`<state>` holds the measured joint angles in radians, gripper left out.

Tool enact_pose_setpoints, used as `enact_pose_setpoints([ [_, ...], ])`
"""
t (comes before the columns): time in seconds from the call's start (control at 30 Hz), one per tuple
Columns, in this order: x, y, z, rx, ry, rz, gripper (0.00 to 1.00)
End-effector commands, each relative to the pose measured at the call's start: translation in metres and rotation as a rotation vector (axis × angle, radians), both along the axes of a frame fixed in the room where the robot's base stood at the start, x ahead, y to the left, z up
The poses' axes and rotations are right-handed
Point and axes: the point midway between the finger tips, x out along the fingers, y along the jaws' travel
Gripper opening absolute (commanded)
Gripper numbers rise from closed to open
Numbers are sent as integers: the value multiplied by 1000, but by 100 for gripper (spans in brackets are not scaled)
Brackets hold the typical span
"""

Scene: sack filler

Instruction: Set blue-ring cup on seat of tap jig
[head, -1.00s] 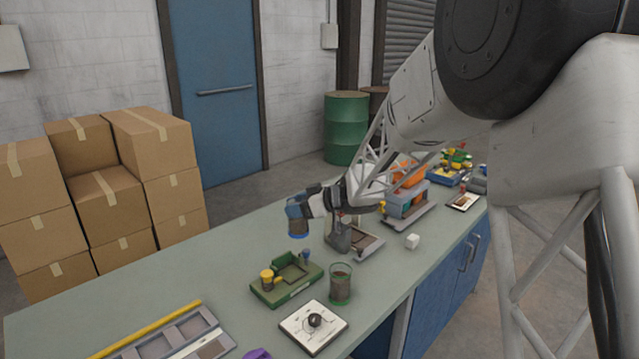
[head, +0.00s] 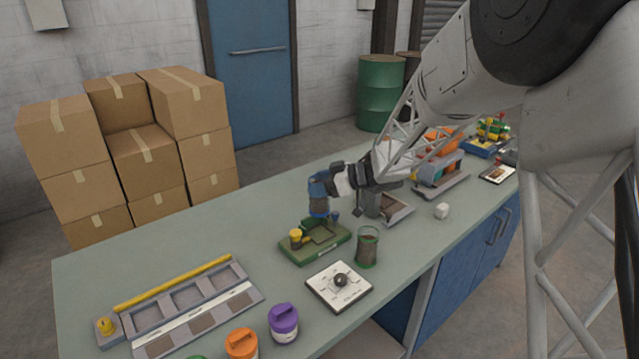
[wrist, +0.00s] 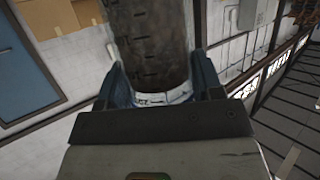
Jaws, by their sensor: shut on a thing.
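My gripper (head: 320,187), with blue fingers, is shut on the blue-ring cup (head: 318,205). The cup is upright, with its blue ring low on it, and hangs above the back of a green jig. The held cup partly overlaps the jig's far side in the picture.
A green-ringed cup (head: 367,249) with brown contents stands right of the jig, and a dial plate (head: 339,288) lies in front. A grey device (head: 397,209) stands close behind right. A segmented tray (head: 190,300) and lidded jars (head: 283,323) lie front left. The back left bench is clear.

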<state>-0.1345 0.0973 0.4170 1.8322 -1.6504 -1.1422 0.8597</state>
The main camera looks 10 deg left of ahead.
Motion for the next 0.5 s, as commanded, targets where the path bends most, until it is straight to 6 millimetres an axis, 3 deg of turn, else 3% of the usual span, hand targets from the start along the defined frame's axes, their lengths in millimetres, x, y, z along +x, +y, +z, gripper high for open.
enact_pose_setpoints([
  [0.5, 0, 0, -31, -1, 1, 0, 37],
])
